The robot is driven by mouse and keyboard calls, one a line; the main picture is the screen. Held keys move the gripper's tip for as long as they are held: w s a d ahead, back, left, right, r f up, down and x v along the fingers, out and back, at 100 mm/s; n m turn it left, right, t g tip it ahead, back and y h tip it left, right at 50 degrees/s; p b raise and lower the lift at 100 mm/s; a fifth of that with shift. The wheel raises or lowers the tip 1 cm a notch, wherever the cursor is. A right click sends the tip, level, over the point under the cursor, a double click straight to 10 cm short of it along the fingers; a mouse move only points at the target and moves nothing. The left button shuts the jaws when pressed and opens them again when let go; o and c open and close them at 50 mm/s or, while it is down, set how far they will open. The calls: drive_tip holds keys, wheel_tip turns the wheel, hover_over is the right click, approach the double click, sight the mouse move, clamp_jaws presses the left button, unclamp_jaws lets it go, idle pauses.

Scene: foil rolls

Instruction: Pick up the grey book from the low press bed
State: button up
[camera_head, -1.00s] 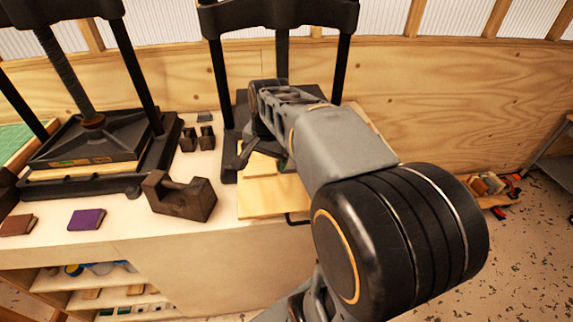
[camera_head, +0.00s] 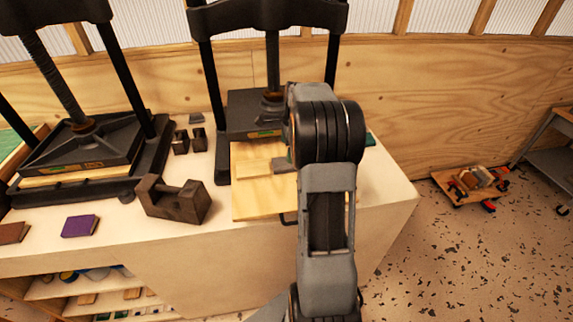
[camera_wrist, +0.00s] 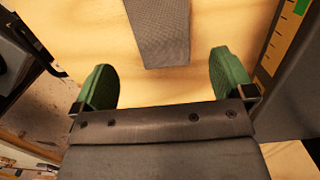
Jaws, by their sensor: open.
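The grey book (camera_wrist: 160,30) lies on the pale wooden low press bed (camera_wrist: 70,25). In the wrist view it is a textured grey strip entering from the top, its near end between and just ahead of my green fingertips. My gripper (camera_wrist: 163,68) is open, with a finger to each side of the book's line and clear space at both. In the head view my arm largely hides the gripper (camera_head: 287,160).
The press's dark plate (camera_head: 250,118) and posts stand behind the bed. A front handle (camera_head: 288,219) sticks out below it. A second press (camera_head: 85,145), a dark metal block (camera_head: 173,200) and a purple book (camera_head: 80,226) are on the left. The bench's right end is mostly clear.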

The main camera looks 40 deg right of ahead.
drive_tip(key=shift+w+a+f+p, duration=0.15)
drive_tip(key=shift+f+p, duration=0.2)
drive_tip(key=shift+f, duration=1.2)
drive_tip(key=shift+w+a+f+p, duration=0.15)
drive_tip(key=shift+f+p, duration=0.2)
drive_tip(key=shift+f, duration=1.2)
drive_tip(key=c, duration=1)
drive_tip(key=shift+r, duration=0.1)
